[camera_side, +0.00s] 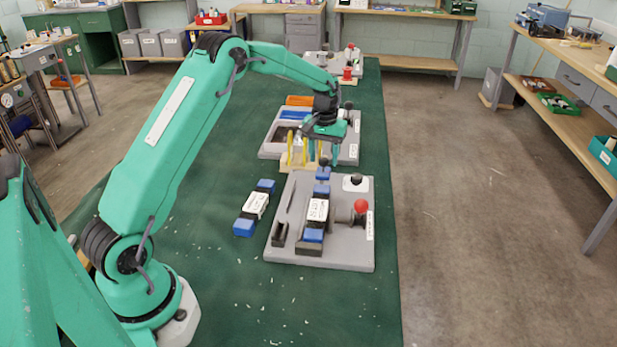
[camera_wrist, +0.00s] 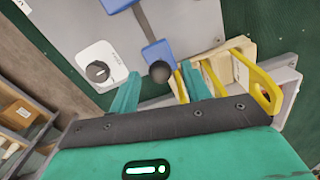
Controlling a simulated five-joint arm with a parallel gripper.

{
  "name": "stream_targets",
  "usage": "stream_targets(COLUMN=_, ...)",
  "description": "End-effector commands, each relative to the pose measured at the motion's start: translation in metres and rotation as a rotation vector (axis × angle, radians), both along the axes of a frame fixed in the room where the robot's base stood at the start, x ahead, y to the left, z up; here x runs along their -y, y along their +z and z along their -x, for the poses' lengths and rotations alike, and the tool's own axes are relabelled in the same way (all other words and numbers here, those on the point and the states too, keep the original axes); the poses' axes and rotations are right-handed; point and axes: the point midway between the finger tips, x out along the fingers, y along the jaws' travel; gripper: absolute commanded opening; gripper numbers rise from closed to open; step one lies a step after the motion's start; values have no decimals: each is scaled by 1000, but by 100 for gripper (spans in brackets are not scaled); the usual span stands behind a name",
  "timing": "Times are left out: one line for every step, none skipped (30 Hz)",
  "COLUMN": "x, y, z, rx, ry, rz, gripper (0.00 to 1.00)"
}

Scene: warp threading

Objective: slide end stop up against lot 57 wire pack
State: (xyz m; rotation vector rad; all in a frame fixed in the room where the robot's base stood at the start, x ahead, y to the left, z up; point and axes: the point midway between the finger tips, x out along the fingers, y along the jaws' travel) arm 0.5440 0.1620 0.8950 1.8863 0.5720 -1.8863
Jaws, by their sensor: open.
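A wire pack (camera_side: 317,210) with a white label and blue ends lies on a grey board; its label is too small to read surely. The end stop (camera_side: 323,173) is a blue block with a black ball knob, at the far end of the board. In the wrist view the end stop (camera_wrist: 158,52) sits on a narrow dark rail, with a gap between it and the pack's blue end (camera_wrist: 117,4). My gripper (camera_side: 323,160) is open, pointing down over the end stop. In the wrist view the knob shows between the fingers of my gripper (camera_wrist: 160,84); contact cannot be told.
A second labelled pack (camera_side: 254,205) lies on the green table left of the board (camera_side: 345,255). A red knob (camera_side: 361,206) and a white dial block (camera_side: 356,183) stand on the board's right.

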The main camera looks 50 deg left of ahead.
Motion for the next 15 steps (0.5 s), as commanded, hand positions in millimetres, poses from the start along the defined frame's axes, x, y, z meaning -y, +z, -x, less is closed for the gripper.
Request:
stream_targets(x=0, y=-7, z=0, rx=-2, ry=0, rz=0, gripper=48)
stream_targets(x=0, y=-11, z=0, rx=-2, ry=0, rz=0, gripper=48)
stream_targets(x=0, y=-15, z=0, rx=-2, ry=0, rz=0, gripper=48)
stream_targets(x=0, y=-17, z=0, rx=-2, ry=0, rz=0, gripper=48)
stream_targets(x=0, y=-20, z=0, rx=-2, ry=0, rz=1, gripper=48)
stream_targets(x=0, y=-23, z=0, rx=-1, ry=0, rz=1, gripper=48)
stream_targets(x=0, y=-25, z=0, rx=-1, ry=0, rz=1, gripper=48)
stream_targets(x=0, y=-26, z=0, rx=-1, ry=0, rz=1, gripper=48)
stream_targets(x=0, y=-28, z=0, rx=-1, ry=0, rz=1, gripper=48)
stream_targets(x=0, y=-29, z=0, rx=-1, ry=0, rz=1, gripper=48)
stream_targets(x=0, y=-29, z=0, rx=-1, ry=0, rz=1, gripper=48)
stream_targets(x=0, y=-30, z=0, rx=-1, ry=0, rz=1, gripper=48)
stream_targets(x=0, y=-30, z=0, rx=-1, ry=0, rz=1, gripper=48)
stream_targets(x=0, y=-30, z=0, rx=-1, ry=0, rz=1, gripper=48)
stream_targets(x=0, y=-30, z=0, rx=-1, ry=0, rz=1, gripper=48)
